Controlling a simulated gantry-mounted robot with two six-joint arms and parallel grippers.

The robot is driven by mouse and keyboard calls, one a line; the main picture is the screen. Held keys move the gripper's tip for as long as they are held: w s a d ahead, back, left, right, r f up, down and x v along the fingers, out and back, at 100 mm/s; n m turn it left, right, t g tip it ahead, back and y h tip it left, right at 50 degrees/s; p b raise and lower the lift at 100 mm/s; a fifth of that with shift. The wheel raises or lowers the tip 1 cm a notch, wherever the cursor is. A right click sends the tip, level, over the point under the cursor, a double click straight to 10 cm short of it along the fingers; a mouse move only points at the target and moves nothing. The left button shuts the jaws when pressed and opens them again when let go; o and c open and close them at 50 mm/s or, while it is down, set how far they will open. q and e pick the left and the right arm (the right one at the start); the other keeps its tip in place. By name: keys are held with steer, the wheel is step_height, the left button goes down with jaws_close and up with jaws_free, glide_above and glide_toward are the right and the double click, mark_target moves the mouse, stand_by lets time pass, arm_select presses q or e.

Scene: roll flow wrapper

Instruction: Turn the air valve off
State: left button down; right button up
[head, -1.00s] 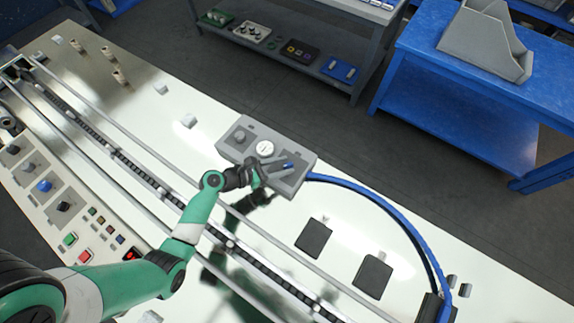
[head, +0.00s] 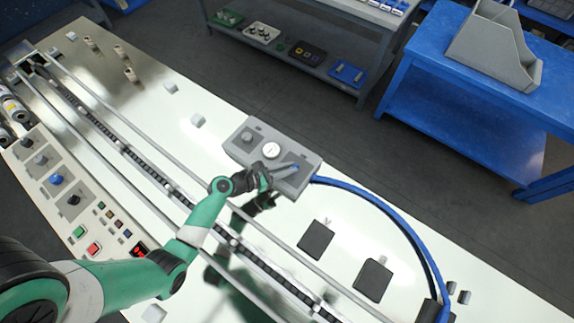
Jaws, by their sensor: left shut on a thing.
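The air valve is on a grey box (head: 244,157) on the white machine top, with a dark knob (head: 247,137) at its left end and a round white gauge (head: 271,150) in the middle. A blue-tipped lever (head: 292,169) lies at the right end, near the blue hose. My left gripper (head: 270,175) is at this right end, shut on the valve lever. The fingers partly hide the lever and its pivot. My right gripper is not in view.
A blue hose (head: 383,205) curves from the box to the right. Two black pads (head: 316,240) lie in front of it. A rail conveyor (head: 160,186) crosses under my left arm. A control panel with knobs and buttons (head: 93,249) is at left.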

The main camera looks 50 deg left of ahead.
arm_select(q)
steer(key=n+y+p, duration=0.1)
steer(key=y+p, duration=0.1)
steer(key=d+n+y+p, duration=0.1)
steer(key=n+p, duration=0.1)
steer(key=p, duration=0.1)
steer(key=n+y+p, duration=0.1)
steer(key=y+p, duration=0.1)
steer(key=shift+d+r+n+y, duration=0.15)
steer(key=shift+r+n+y, duration=0.15)
steer(key=shift+r+n, duration=0.1)
steer(key=shift+w+d+f+n+g+y+p, duration=0.1)
steer(key=shift+f+n+g+y+p, duration=0.1)
steer(key=shift+n+y+p, duration=0.2)
steer(key=shift+w+d+f+n+g+y+p, duration=0.1)
steer(key=shift+n+g+y+p, duration=0.15)
steer(key=shift+n+y, duration=0.65)
steer(key=shift+y, duration=0.2)
steer(key=shift+w+d+f+n+g+y+b, duration=0.1)
steer(key=shift+n+g+y+b, duration=0.35)
steer(key=shift+n+y, duration=0.1)
steer(key=shift+w+d+f+n+g+y+b, duration=0.1)
steer(key=shift+n+g+y+b, duration=0.3)
steer(key=shift+n+y, duration=0.15)
steer(key=shift+r+n+g+y+b, duration=0.15)
steer(key=shift+n+g+y+b, duration=0.45)
steer(key=shift+n+y+b, duration=0.15)
steer(key=c, duration=0.9)
jaws_free()
steer(key=shift+s, duration=0.1)
